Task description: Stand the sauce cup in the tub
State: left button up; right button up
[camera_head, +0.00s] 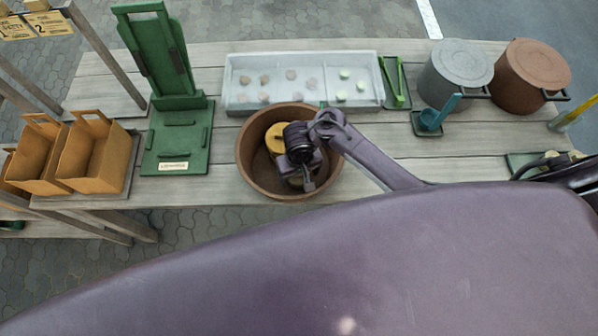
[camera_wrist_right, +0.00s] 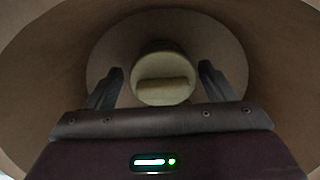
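The tub (camera_head: 246,160) is a round brown bowl at the middle of the table in the head view; its inner wall (camera_wrist_right: 40,60) surrounds everything in the right wrist view. The sauce cup (camera_head: 274,136) is yellow and inside the tub, partly hidden by my gripper. In the wrist view the cup (camera_wrist_right: 163,62) shows its round top with a raised bar and looks upright; whether it touches the tub floor is unclear. My right gripper (camera_head: 303,178) reaches down into the tub. Its fingers are open on either side of the cup, with small gaps. My left gripper is out of view.
A white tray (camera_head: 232,100) with small pieces lies behind the tub. A green stand (camera_head: 180,145) and tan bags (camera_head: 95,155) are to the left. Grey (camera_head: 455,75) and brown (camera_head: 530,75) pots and a blue ladle (camera_head: 431,119) are to the right.

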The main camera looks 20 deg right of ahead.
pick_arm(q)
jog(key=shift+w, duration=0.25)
pick_arm(e)
jog(key=shift+r, duration=0.1)
jog(key=shift+r, duration=0.3)
notch_tip(320, 180, up, 11)
jog(key=p, duration=0.6)
jog(key=shift+a, duration=0.15)
pick_arm(q)
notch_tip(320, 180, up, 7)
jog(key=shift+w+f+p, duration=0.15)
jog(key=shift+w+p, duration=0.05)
jog(key=shift+p, duration=0.1)
pick_arm(e)
jog(key=shift+r, duration=0.35)
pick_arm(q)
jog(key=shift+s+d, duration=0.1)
